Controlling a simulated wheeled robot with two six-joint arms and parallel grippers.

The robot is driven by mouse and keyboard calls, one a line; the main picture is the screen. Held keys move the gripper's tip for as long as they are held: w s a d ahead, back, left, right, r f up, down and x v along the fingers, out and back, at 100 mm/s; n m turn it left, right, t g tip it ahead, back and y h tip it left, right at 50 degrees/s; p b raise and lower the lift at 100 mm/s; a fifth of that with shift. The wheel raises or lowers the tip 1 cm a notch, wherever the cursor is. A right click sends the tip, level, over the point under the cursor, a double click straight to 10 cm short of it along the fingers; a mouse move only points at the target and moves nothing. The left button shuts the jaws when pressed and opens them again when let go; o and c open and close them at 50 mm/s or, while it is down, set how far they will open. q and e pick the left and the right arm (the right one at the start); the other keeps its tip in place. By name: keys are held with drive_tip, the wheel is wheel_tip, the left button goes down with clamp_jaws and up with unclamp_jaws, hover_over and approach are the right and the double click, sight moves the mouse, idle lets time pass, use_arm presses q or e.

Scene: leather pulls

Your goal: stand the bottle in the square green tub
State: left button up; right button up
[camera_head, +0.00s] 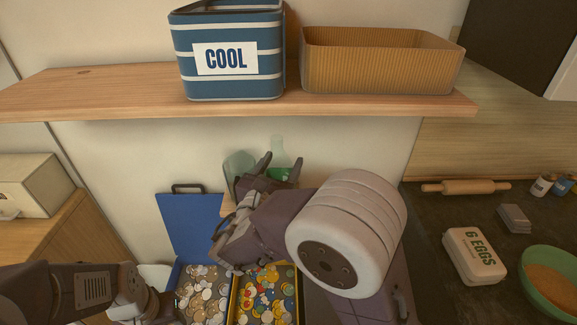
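A pale, see-through bottle (279,147) stands upright below the shelf, against the wall. Its lower part is hidden by my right gripper. My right gripper (280,163) has its fingers spread, with the bottle showing between or just behind them; I see no clear contact. A bright green patch (280,174) shows low between the fingers; I cannot tell whether it is the green tub or part of the bottle. No square green tub is clearly visible. My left arm is low at the left; its gripper (150,308) is partly hidden and its fingers are unclear.
A pale see-through vessel (238,163) stands left of the bottle. A wooden shelf (120,92) above carries a blue COOL bin (228,85) and a ribbed tan box (380,75). An egg box (474,256) and green bowl (553,285) are right.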

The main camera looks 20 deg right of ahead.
drive_tip(key=w+d, duration=0.1)
drive_tip(key=w, duration=0.4)
drive_tip(key=w+d+p, duration=0.1)
drive_tip(key=w+d, duration=0.1)
drive_tip(key=w, duration=0.3)
drive_tip(key=w+d+f+p, duration=0.1)
drive_tip(key=w, duration=0.4)
drive_tip(key=shift+w+d+f, duration=0.1)
drive_tip(key=shift+d, duration=0.15)
wheel_tip(320, 180, down, 8)
drive_tip(key=b, duration=0.7)
drive_tip(key=shift+f+b, duration=0.6)
drive_tip(key=shift+b, duration=0.05)
drive_tip(key=shift+f+b, duration=0.35)
drive_tip(key=shift+b, duration=0.05)
drive_tip(key=o, duration=1.8)
drive_tip(key=shift+c, duration=0.2)
drive_tip(key=v, duration=0.9)
